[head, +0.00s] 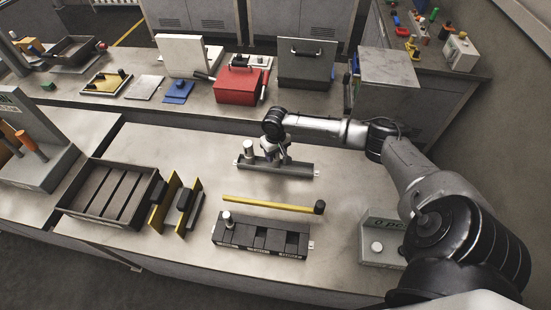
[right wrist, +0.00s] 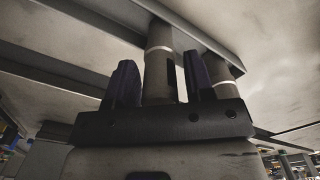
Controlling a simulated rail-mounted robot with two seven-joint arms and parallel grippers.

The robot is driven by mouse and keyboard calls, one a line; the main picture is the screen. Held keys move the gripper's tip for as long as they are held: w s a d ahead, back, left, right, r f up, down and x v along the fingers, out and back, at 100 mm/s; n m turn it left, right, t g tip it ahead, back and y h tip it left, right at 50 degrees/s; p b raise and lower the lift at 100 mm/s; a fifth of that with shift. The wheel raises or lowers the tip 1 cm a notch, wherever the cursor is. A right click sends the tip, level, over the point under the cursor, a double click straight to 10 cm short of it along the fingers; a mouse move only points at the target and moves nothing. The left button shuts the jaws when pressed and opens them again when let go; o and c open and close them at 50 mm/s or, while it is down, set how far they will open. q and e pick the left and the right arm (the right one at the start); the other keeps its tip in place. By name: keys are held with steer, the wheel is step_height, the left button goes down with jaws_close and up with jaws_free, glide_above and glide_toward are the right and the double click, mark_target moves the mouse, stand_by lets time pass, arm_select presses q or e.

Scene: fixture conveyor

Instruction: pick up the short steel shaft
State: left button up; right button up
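A dark holder (head: 300,168) lies in the middle of the near table, with a steel shaft (head: 249,150) standing upright at its left end. My right gripper (head: 276,156) is over the holder, just right of that shaft. In the right wrist view, a steel shaft (right wrist: 158,65) shows between my two spread fingers (right wrist: 160,85), with narrow gaps beside it. A second shaft (right wrist: 223,76) stands just right of the fingers. The wrist hides the gripped end of the scene in the head view, and I cannot tell which shaft is shorter. My left gripper is not in view.
A black slotted fixture (head: 262,238) with a light peg (head: 227,218) lies in front, behind it a yellow-handled bar (head: 270,202). An empty divided tray (head: 105,195) and yellow plates (head: 164,205) stand left. A grey counter box (head: 380,240) stands right. A red toolbox (head: 237,86) is farther back.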

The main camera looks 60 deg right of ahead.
jaws_close()
steer(key=shift+r, duration=0.1)
stand_by(0.3)
